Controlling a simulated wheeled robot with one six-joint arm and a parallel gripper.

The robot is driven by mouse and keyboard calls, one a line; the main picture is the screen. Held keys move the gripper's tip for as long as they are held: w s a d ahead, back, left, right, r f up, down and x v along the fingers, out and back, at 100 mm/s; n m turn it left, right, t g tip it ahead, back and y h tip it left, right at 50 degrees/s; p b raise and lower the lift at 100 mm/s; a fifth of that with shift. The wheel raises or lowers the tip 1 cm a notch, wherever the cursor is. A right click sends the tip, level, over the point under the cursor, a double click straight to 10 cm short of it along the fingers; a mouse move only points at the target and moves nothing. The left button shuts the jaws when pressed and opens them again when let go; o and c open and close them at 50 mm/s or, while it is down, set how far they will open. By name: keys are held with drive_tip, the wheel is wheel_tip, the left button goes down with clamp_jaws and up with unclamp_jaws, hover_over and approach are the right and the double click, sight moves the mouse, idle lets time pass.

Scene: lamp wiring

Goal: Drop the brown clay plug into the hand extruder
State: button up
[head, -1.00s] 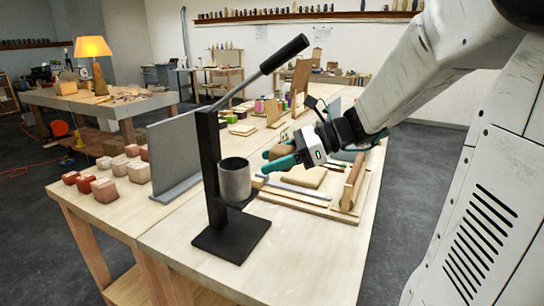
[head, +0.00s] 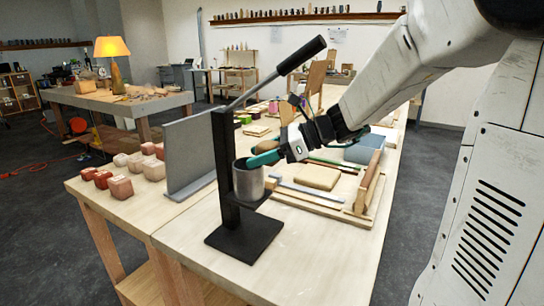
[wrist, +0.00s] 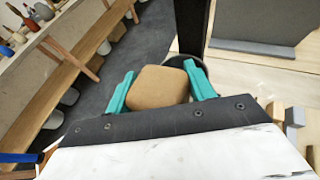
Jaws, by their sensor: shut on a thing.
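The hand extruder is a black stand with a long lever and a grey metal barrel (head: 248,183), upright on the near table. My gripper (head: 262,153) has teal fingers and is shut on the brown clay plug (wrist: 158,87), a rounded block. In the head view only a bit of the plug (head: 268,146) shows behind the near finger. The fingertips are at the barrel's rim height or slightly above it, at its right side. In the wrist view the barrel's rim (wrist: 180,62) shows just beyond the plug, mostly hidden by it and a finger. The plug appears outside the barrel.
A grey upright panel (head: 188,155) stands left of the extruder. Several red and pink clay blocks (head: 120,188) sit at the table's left. A wooden tray with a flat tan slab (head: 318,177) lies right of the barrel. The table's front is clear.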

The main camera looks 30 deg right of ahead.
sight(243, 159)
drive_tip(key=shift+w+a+f, duration=0.4)
drive_tip(key=shift+w+a, duration=0.1)
drive_tip(key=shift+w, duration=0.15)
drive_tip(key=shift+w+a+f, duration=0.35)
drive_tip(key=shift+w+a, duration=0.1)
drive_tip(key=shift+w, duration=0.2)
drive_tip(key=shift+w+a+f, duration=0.4)
drive_tip(key=shift+w+a, duration=0.1)
drive_tip(key=shift+w, duration=0.15)
drive_tip(key=shift+w+r, duration=0.2)
drive_tip(key=shift+r, duration=0.05)
drive_tip(key=o, duration=1.2)
drive_tip(key=shift+a, duration=0.1)
drive_tip(key=shift+d+r, duration=0.1)
drive_tip(key=shift+d, duration=0.1)
